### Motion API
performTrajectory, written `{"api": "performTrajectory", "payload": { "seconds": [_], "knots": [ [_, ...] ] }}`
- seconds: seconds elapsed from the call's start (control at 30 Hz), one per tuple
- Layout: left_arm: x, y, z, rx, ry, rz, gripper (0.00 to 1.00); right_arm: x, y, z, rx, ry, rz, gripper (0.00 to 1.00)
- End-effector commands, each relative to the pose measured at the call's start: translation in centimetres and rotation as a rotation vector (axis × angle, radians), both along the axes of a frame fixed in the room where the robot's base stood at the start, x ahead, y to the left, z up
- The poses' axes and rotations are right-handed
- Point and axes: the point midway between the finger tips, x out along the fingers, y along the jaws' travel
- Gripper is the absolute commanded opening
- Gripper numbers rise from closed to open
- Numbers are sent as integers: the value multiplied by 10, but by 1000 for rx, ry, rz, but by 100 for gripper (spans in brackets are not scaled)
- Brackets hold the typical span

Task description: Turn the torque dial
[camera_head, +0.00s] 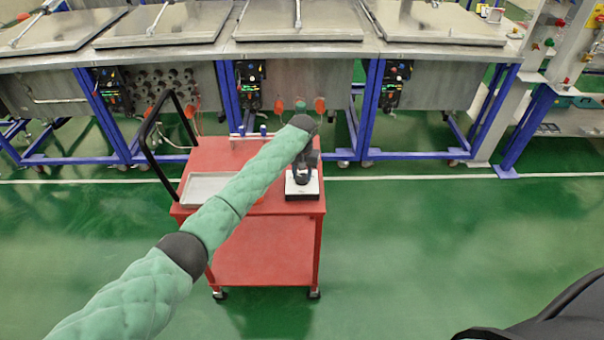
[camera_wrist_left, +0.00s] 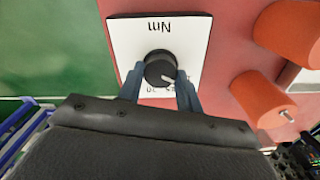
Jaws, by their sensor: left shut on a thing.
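The torque dial (camera_wrist_left: 160,68) is a round black knob with a white pointer line, on a white plate (camera_wrist_left: 190,30) marked "Nm" and some numbers partly hidden by my gripper. My left gripper (camera_wrist_left: 161,82) has one finger on each side of the knob and is shut on it. In the head view the white plate (camera_head: 303,190) lies on the right part of the red cart's top (camera_head: 262,207), and my left gripper (camera_head: 304,172) points down over it, hiding the knob there. My right gripper is not in view.
Two orange cylinders (camera_wrist_left: 285,32) stand beside the plate in the left wrist view. A grey tray (camera_head: 205,186) sits on the cart's left part, by a black handle (camera_head: 150,140). Steel machines on blue frames (camera_head: 370,105) stand behind. Green floor is clear on the right.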

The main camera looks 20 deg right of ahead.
Motion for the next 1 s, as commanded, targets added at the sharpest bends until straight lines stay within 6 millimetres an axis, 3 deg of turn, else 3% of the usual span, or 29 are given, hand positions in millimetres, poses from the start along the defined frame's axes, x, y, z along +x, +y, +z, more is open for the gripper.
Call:
{"api": "performTrajectory", "payload": {
  "seconds": [0.43, 0.47, 0.53, 0.87, 1.0],
  "knots": [
    [1, 0, 1, -1, -2, -9, 12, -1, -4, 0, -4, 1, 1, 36],
    [1, 0, 1, -1, -2, -9, 41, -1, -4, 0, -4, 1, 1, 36],
    [0, 0, 1, -1, -2, -9, 55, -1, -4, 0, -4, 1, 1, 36],
    [0, 0, 1, -1, -1, -9, 57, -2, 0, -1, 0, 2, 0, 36],
    [1, -1, 12, -2, -2, -10, 57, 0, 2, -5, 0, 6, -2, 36]
  ]
}}
